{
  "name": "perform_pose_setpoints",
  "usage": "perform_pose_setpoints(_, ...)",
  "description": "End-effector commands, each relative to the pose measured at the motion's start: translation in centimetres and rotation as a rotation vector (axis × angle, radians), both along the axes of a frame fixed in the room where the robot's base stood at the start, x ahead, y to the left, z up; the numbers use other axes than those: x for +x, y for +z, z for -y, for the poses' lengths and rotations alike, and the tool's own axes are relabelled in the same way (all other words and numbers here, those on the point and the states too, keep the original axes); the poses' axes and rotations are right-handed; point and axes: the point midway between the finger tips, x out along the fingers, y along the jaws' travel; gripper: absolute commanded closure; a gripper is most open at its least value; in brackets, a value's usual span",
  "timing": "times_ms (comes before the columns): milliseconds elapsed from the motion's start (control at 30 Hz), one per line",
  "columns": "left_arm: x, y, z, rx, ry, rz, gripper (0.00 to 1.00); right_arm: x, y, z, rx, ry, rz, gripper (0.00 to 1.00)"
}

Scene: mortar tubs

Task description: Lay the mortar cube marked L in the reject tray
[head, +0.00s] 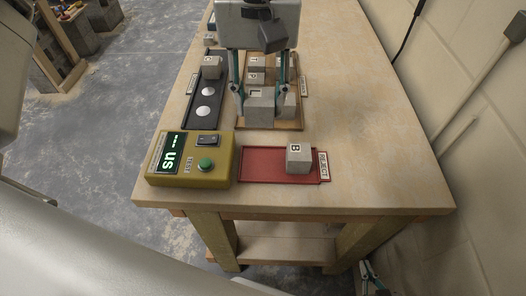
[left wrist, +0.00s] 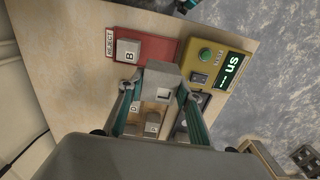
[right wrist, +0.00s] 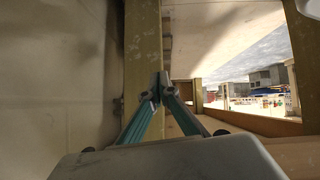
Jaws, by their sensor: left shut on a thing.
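The grey mortar cube marked L (head: 259,112) is between the fingers of my left gripper (head: 261,98), which is shut on it over the front of the wooden tray. It also shows in the left wrist view (left wrist: 161,97), its letter facing up. The red reject tray (head: 262,167) lies at the table's front. A cube marked B (head: 298,158) sits at the tray's right end, beside the REJECT label (head: 323,165); the tray's left part is bare. My right gripper (right wrist: 160,88) is shut and empty, low beside the table; its tip shows at the head view's bottom edge.
A yellow tester (head: 194,160) with a green button and lit display stands left of the tray. A black rack (head: 203,124) holds a lettered cube. More cubes, including D (head: 256,77), stand in the wooden tray (head: 290,126). A wall runs along the right.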

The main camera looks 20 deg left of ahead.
Motion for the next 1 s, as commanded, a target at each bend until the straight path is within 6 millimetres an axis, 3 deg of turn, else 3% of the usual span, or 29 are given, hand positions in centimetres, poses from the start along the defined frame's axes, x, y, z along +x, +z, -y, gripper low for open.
perform_pose_setpoints(100, 0.0, -3.3, 0.0, -0.001, -0.002, -0.005, 0.95, 0.4, -0.3, 0.0, -0.003, 0.001, 0.005, 1.0)
perform_pose_setpoints(333, 0.0, -8.2, 0.0, -0.001, -0.002, -0.003, 0.95, 1.2, 0.2, 0.4, -0.01, -0.002, 0.024, 1.0)
perform_pose_setpoints(667, 0.0, -10.7, 0.0, -0.001, 0.0, 0.001, 0.95, 0.9, -0.2, 0.4, -0.013, -0.001, 0.017, 1.0)
perform_pose_setpoints(900, 0.0, -14.0, 0.0, -0.001, -0.001, -0.001, 0.95, 0.4, -1.0, 0.4, -0.017, 0.001, 0.005, 1.0)
perform_pose_setpoints(1000, 0.0, -14.3, 0.0, -0.001, -0.001, 0.002, 0.95, 0.4, -1.0, 0.5, -0.019, 0.002, 0.004, 1.0)
